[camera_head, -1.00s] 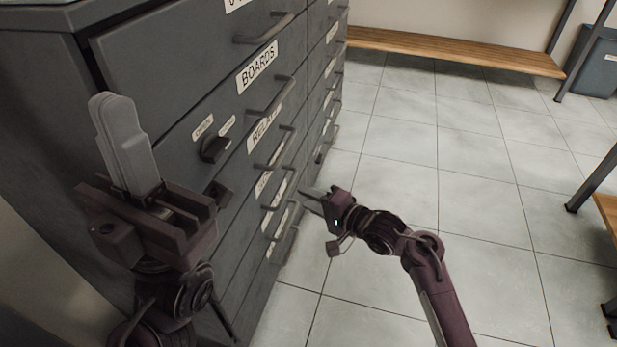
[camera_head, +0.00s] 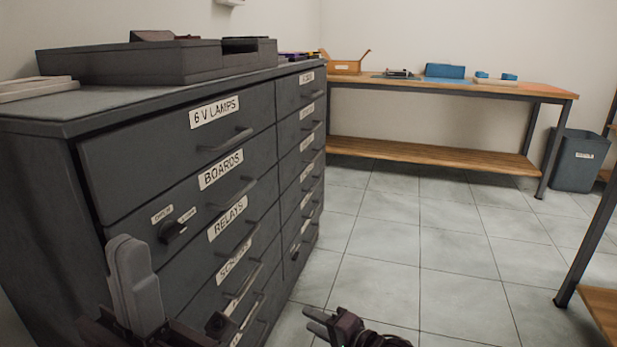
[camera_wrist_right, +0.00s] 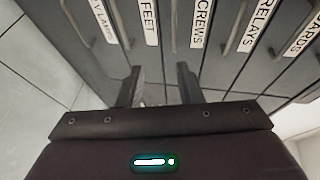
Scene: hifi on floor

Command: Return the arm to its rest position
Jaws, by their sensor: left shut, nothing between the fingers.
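My left gripper (camera_head: 135,278) is at the bottom left of the head view, in front of the grey drawer cabinet (camera_head: 190,195). Its pale fingers point up and are pressed together with nothing between them. My right gripper (camera_head: 318,322) is at the bottom middle of the head view, over the floor to the right of the cabinet, its fingers pointing left. In the right wrist view its two dark fingers (camera_wrist_right: 160,85) stand apart with nothing between them, facing labelled drawer fronts. Most of both arms is below the head view's edge.
The cabinet has bar handles, labels and a dark knob (camera_head: 173,232). A grey case (camera_head: 160,62) lies on its top. A wooden bench (camera_head: 450,86) stands along the back wall, with a bin (camera_head: 575,160) to its right. The tiled floor (camera_head: 420,240) between is clear.

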